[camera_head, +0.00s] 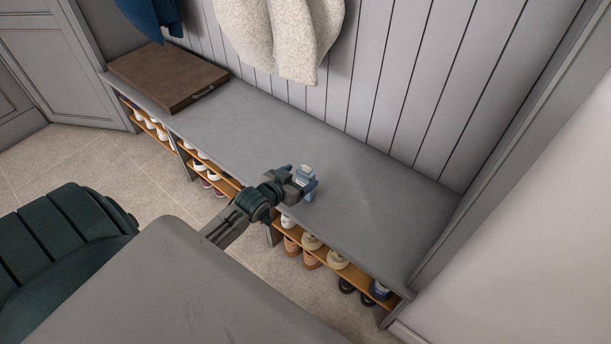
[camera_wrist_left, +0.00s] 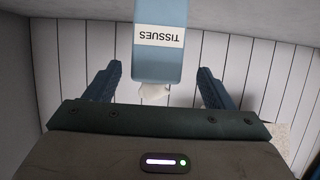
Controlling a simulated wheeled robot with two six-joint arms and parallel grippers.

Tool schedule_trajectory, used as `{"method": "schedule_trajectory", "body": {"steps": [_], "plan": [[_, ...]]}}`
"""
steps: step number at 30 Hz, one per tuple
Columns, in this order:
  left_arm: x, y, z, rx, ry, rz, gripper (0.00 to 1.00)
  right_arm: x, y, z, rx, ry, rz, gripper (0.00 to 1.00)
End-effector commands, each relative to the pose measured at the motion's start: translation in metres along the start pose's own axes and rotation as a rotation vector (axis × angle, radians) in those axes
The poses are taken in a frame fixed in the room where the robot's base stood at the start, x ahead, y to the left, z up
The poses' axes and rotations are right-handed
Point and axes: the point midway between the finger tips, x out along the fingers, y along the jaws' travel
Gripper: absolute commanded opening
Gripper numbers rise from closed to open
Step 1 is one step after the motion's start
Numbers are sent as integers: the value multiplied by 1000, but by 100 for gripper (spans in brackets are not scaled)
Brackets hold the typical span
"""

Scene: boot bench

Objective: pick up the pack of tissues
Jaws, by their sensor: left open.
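The pack of tissues (camera_wrist_left: 160,58) is light blue with a white label reading TISSUES, upside down in the left wrist view. A white tissue tip (camera_wrist_left: 153,91) sticks out of it. In the head view the pack (camera_head: 307,182) is on the grey bench near its front edge. My left gripper (camera_head: 299,180) is right at the pack. In the left wrist view its fingers (camera_wrist_left: 158,88) are open, one on each side of the pack, with a gap on both sides. My right gripper is not in view.
The grey bench top (camera_head: 245,125) is mostly clear. A brown tray or board (camera_head: 168,76) lies at its left end. Shoes stand on shelves (camera_head: 335,262) below. A cream fleece (camera_head: 282,35) and a blue garment (camera_head: 152,18) hang above against the panelled wall.

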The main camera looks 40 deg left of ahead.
Motion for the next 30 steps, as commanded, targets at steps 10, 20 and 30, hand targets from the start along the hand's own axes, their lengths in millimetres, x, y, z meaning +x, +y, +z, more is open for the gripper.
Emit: {"method": "schedule_trajectory", "body": {"steps": [10,20,30], "plan": [[45,4,-1,-1,1,-1,76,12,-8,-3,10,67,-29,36],[52,4,-2,0,-1,0,76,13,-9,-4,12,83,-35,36],[52,4,-2,0,0,0,28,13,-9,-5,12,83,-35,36]]}}
